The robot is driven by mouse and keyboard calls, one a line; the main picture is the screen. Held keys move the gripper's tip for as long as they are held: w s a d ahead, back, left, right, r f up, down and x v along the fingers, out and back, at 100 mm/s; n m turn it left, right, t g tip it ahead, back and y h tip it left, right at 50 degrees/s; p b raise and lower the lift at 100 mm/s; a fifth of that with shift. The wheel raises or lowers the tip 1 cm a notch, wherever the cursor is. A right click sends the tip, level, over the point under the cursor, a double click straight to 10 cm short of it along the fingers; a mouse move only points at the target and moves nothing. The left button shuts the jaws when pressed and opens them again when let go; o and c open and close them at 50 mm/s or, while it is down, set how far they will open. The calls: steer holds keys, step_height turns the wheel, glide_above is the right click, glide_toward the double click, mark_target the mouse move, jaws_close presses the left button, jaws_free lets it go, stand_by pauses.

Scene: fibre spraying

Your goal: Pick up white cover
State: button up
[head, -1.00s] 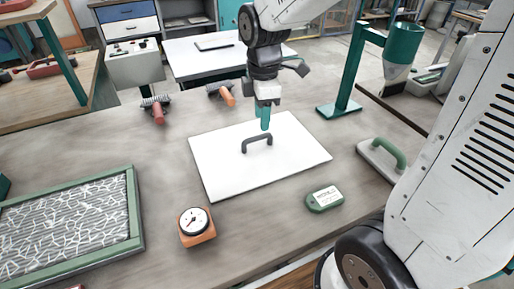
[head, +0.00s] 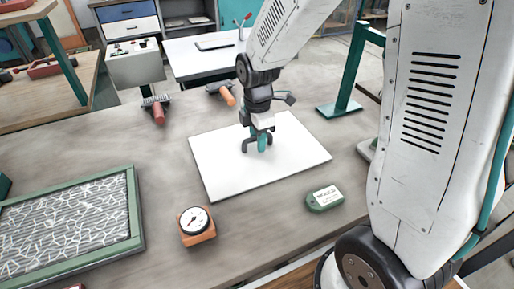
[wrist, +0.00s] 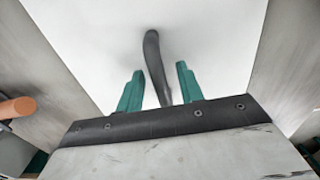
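The white cover (head: 225,168) is a flat white board lying on the table, with a dark arched handle (head: 245,146) at its middle. In the wrist view the cover (wrist: 215,45) fills the middle, and its handle (wrist: 153,60) runs up between the fingers. My gripper (head: 262,146) is low over the cover at the handle. In the wrist view its two teal fingers (wrist: 160,85) stand apart, one on each side of the handle, with a gap on both sides. The gripper is open. It hides part of the handle in the head view.
A green-framed tray (head: 138,215) with a cracked white pattern is at the left. An orange gauge (head: 197,226) and a green labelled tag (head: 325,198) lie in front of the cover. Orange-handled tools (head: 228,97) lie behind it. A green stand (head: 345,80) rises at the back right.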

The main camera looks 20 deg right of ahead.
jaws_close()
steer(key=shift+r, duration=0.1)
